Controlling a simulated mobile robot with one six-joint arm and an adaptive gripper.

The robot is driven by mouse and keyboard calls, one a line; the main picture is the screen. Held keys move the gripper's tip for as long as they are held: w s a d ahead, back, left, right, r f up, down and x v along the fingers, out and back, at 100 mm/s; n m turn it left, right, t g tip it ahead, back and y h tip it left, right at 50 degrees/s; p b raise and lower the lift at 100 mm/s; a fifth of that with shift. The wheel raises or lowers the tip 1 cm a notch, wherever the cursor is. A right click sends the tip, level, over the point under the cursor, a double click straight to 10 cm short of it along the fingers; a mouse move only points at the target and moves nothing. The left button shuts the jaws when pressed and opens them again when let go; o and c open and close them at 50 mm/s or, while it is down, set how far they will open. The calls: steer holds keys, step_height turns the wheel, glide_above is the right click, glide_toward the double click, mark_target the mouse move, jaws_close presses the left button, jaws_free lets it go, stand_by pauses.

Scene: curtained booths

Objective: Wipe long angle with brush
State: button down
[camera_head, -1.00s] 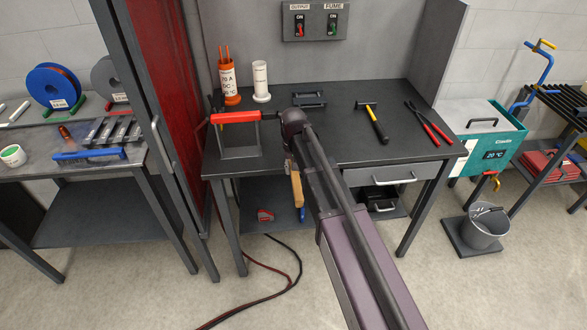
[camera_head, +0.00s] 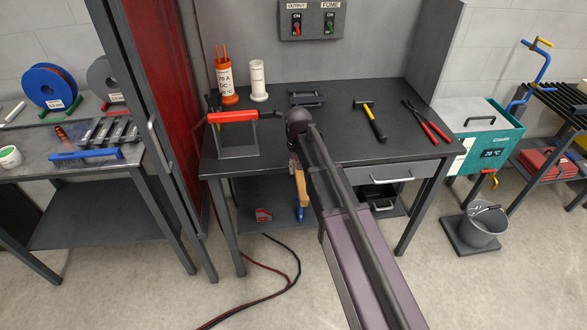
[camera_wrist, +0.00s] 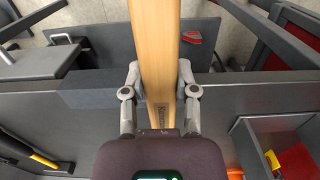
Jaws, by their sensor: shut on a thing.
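My gripper (camera_wrist: 160,70) is shut on the brush (camera_wrist: 160,40), with its fingers on either side of the flat wooden handle. In the head view, the brush (camera_head: 301,185) hangs below the end of my arm, in front of the middle table's front edge, with a blue part at its low end. My arm hides the gripper there. The brush's far end is outside the wrist view. A dark grey block (camera_wrist: 90,90) shows at the table edge in the wrist view; I cannot tell whether it is the long angle. Several grey angle-like pieces (camera_head: 116,131) lie on the left table.
The middle table (camera_head: 335,140) holds a red-handled torch on a stand (camera_head: 233,117), rod tubes (camera_head: 258,80), a black holder (camera_head: 306,96), a hammer (camera_head: 371,120) and red pliers (camera_head: 428,121). Cables (camera_head: 287,288) lie on the floor.

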steer(key=shift+w+d, duration=0.15)
steer(key=shift+d, duration=0.5)
steer(key=shift+w+d, duration=0.15)
steer(key=shift+d, duration=0.7)
steer(key=shift+w+d, duration=0.1)
steer(key=shift+d, duration=0.7)
steer(key=shift+d, duration=0.1)
steer(key=shift+w+d, duration=0.2)
steer(key=shift+d, duration=0.55)
steer(key=shift+w+d, duration=0.15)
steer(key=shift+d, duration=0.6)
steer(key=shift+f, duration=0.15)
steer(key=shift+a, duration=0.15)
